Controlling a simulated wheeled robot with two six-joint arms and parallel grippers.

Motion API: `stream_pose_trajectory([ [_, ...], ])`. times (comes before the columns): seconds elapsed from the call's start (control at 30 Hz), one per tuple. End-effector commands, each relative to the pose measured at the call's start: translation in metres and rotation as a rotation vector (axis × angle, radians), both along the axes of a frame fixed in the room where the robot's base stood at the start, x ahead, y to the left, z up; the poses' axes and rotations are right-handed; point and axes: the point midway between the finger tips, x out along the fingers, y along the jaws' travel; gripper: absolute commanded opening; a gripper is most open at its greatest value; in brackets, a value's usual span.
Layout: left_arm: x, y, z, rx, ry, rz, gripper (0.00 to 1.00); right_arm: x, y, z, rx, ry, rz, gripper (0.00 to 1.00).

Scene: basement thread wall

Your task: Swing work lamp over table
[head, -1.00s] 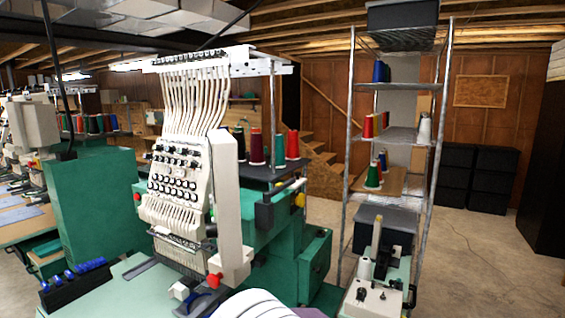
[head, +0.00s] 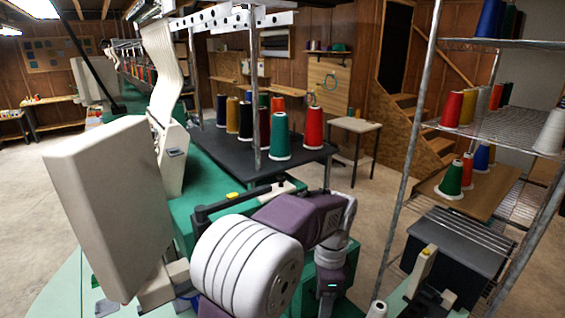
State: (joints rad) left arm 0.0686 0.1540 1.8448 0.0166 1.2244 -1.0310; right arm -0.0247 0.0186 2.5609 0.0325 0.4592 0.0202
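I cannot clearly pick out a work lamp. A thin black rod (head: 80,48) slants down at the upper left, but I cannot tell whether it belongs to a lamp. A pale green machine table (head: 55,297) shows at the lower left. A small light-topped table (head: 355,125) stands farther back by the stairs. One of my arms, white and purple, rises from the bottom centre in front of the embroidery machine. Neither gripper's fingertips can be seen.
The embroidery machine's cream head (head: 110,205) stands close at left. Thread cones (head: 281,135) stand on its black shelf (head: 215,145). A wire rack (head: 475,85) with cones stands close at right, a dark bin (head: 455,245) low in it. Open floor (head: 25,190) lies at far left.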

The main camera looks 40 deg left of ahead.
Motion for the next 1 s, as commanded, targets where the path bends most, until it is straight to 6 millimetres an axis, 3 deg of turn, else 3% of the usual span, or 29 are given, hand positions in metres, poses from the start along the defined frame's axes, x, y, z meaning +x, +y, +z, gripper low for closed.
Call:
stream_pose_trajectory([
  [0.03, 0.02, 0.014, 0.069, -0.005, -0.013, -0.073, 0.43, 0.0, 0.0, 0.046, 0.0, -0.001, 0.0, 0.0],
  [0.2, 0.064, 0.081, 0.24, -0.007, -0.048, -0.227, 0.43, 0.001, 0.0, 0.151, 0.0, -0.001, 0.0, 0.0],
  [0.3, 0.073, 0.12, 0.3, 0.005, -0.069, -0.213, 0.43, 0.001, 0.0, 0.196, 0.0, -0.001, 0.0, 0.0],
  [0.4, 0.075, 0.149, 0.333, 0.013, -0.08, -0.17, 0.43, 0.001, 0.0, 0.226, 0.0, -0.001, 0.0, 0.0],
  [0.53, 0.074, 0.169, 0.346, 0.016, -0.081, -0.125, 0.43, 0.001, 0.0, 0.243, 0.0, -0.001, 0.0, 0.0],
  [0.73, 0.072, 0.175, 0.341, 0.016, -0.079, -0.11, 0.43, 0.001, 0.0, 0.241, 0.0, 0.0, 0.0, 0.0],
  [1.0, 0.071, 0.174, 0.294, 0.014, -0.077, -0.111, 0.43, 0.001, 0.0, 0.227, 0.0, -0.001, 0.0, 0.0],
])
